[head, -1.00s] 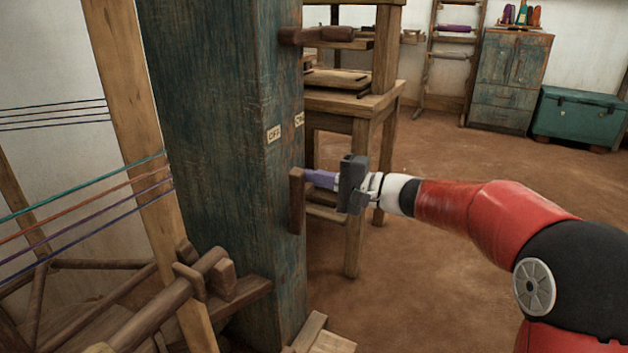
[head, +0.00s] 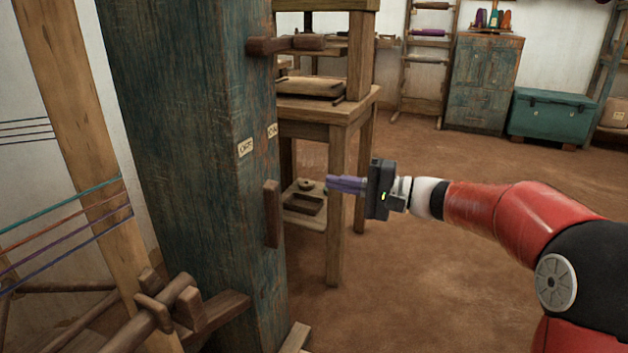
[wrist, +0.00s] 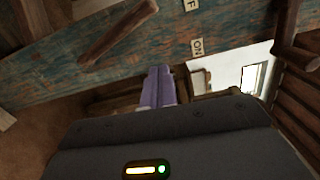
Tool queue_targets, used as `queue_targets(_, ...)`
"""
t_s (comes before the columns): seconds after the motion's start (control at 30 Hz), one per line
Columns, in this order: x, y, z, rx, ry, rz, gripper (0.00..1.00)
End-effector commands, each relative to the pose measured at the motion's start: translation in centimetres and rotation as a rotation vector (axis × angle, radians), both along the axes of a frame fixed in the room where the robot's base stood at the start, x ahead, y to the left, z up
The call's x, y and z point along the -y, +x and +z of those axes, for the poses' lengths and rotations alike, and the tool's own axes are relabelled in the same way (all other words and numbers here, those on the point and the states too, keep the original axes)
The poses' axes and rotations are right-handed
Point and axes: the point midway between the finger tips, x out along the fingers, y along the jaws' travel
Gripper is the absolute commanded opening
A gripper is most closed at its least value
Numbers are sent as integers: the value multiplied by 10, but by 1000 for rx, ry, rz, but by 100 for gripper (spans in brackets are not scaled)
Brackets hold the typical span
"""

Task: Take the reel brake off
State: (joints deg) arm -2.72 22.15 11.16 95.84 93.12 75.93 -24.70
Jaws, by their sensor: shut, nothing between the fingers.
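The reel brake appears to be the short dark wooden lever (head: 272,213) on the blue-green post (head: 190,150). It stands nearly upright on the post's right part, below the small OFF label (head: 245,148) and ON label (head: 272,131). The lever also shows in the wrist view (wrist: 118,32), slanting across the post, with the ON label (wrist: 197,47) to its right. My gripper (head: 330,183) has purple fingers, shut and empty. It is to the right of the lever, clear of it, pointing left toward the post. The fingers show in the wrist view (wrist: 160,72) too.
A wooden peg (head: 286,45) sticks out of the post higher up. A wooden stand (head: 338,200) with shelves is behind my gripper. Wooden loom beams (head: 150,315) and coloured threads (head: 65,235) lie left. The floor (head: 440,270) to the right is open.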

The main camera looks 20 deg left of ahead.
Motion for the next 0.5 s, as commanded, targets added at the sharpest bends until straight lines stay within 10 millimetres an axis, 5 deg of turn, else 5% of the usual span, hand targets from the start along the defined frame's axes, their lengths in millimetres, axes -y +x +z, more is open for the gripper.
queue_targets(0.2,18,0,0,-1,0,0,0)
queue_targets(0.5,20,0,0,0,0,0,0)
